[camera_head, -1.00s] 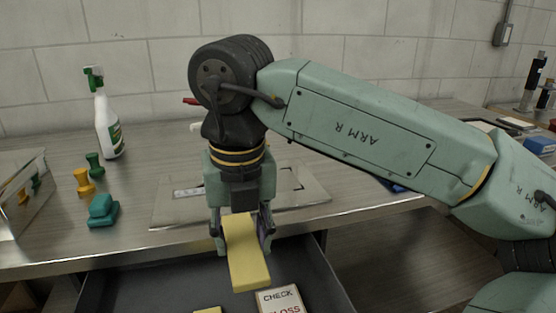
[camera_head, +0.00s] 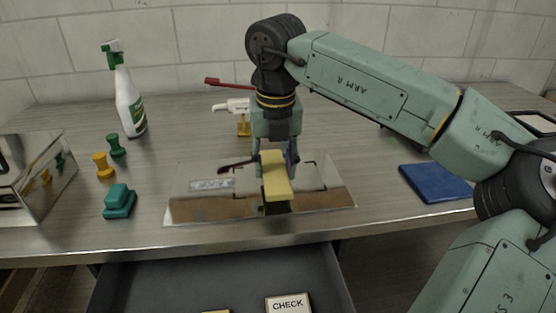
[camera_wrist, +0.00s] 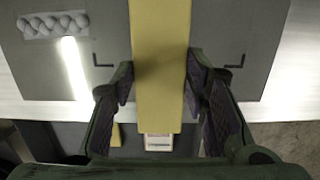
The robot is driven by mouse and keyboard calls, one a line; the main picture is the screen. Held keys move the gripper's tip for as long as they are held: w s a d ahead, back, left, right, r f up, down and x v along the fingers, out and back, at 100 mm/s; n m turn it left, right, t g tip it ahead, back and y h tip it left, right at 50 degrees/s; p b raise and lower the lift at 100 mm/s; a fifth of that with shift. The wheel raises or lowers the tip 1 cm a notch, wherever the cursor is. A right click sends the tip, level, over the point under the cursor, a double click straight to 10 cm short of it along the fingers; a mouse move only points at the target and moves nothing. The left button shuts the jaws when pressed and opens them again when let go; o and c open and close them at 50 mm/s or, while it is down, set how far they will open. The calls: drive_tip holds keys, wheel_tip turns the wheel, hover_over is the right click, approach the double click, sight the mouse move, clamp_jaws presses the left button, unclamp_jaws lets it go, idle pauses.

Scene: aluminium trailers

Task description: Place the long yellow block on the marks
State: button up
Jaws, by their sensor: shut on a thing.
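The long yellow block (camera_head: 276,176) is held by my gripper (camera_head: 275,160), its length pointing toward the table's front edge. It also shows in the wrist view (camera_wrist: 160,65), between the two fingers (camera_wrist: 160,90). The block appears above a shiny metal plate (camera_head: 325,185) on the table; I cannot tell the exact gap. In the wrist view, dark corner marks lie on the plate, one left of the block (camera_wrist: 101,60) and one right of it (camera_wrist: 237,60). Any marks under the block are hidden.
An open drawer (camera_head: 220,280) below the table edge holds a CHECK card (camera_head: 289,304). Left stand a spray bottle (camera_head: 128,100), a teal block (camera_head: 119,201), green (camera_head: 116,146) and yellow (camera_head: 103,165) pegs, and a mirrored box (camera_head: 40,185). A blue pad (camera_head: 435,183) lies right.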

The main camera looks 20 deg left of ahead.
sight(278, 159)
drive_tip(key=w, duration=0.2)
drive_tip(key=w+p, duration=0.1)
drive_tip(key=shift+w+a, duration=0.2)
drive_tip(key=shift+w, duration=0.15)
drive_tip(key=shift+w+f+b, duration=0.2)
drive_tip(key=shift+f+b, duration=0.35)
drive_tip(key=shift+f, duration=0.4)
drive_tip(key=shift+w+f+b, duration=0.15)
drive_tip(key=shift+f+b, duration=0.4)
drive_tip(key=shift+f, duration=0.4)
drive_tip(key=shift+f, duration=0.25)
drive_tip(key=o, duration=0.8)
drive_tip(key=shift+o, duration=0.2)
drive_tip(key=r, duration=0.4)
drive_tip(key=s+r, duration=0.1)
drive_tip(key=r, duration=0.3)
drive_tip(key=r+b, duration=0.1)
drive_tip(key=r, duration=0.3)
drive_tip(key=shift+s+d+r, duration=0.15)
drive_tip(key=shift+d+r, duration=0.05)
drive_tip(key=shift+d, duration=0.05)
